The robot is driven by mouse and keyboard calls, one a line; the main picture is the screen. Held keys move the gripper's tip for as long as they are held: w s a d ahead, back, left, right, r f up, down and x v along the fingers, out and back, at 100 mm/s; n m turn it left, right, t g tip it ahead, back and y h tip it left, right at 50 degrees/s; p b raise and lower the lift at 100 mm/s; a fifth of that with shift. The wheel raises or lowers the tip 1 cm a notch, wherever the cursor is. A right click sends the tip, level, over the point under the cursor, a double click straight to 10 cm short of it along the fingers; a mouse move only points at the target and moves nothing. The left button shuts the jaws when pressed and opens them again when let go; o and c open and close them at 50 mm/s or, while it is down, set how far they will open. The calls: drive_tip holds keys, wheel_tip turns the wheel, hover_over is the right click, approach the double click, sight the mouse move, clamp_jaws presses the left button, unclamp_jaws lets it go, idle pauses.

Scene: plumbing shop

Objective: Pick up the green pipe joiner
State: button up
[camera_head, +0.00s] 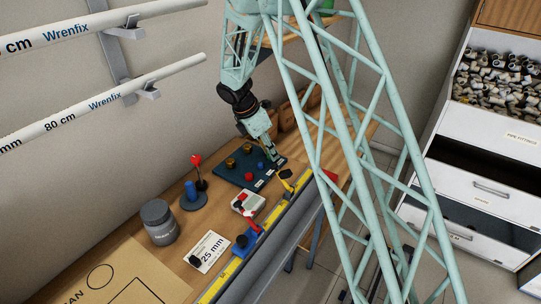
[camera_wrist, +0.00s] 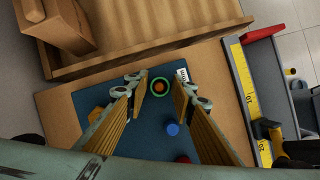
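The green pipe joiner (camera_wrist: 160,86) shows in the wrist view as a green ring with an orange-brown centre, at the far end of a dark blue mat (camera_wrist: 62,112). My gripper (camera_wrist: 160,90) is open, with one finger on each side of the joiner in that view. I see a gap on both sides, and its height above the joiner is hard to tell. In the head view my gripper (camera_head: 274,157) is over the far right end of the mat, and I cannot make out the joiner there.
A blue piece (camera_wrist: 172,129) and a red piece (camera_wrist: 183,158) stand on the mat near the fingers. Brass-coloured fittings (camera_head: 231,162) stand on its left side. A wooden tray (camera_wrist: 140,65) lies beyond the mat.

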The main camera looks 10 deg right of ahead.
drive_tip(key=c, duration=0.4)
drive_tip(key=shift+r, duration=0.2)
drive_tip(key=shift+r+p, duration=0.9)
drive_tip(key=shift+r, duration=3.95)
drive_tip(key=shift+d, duration=0.1)
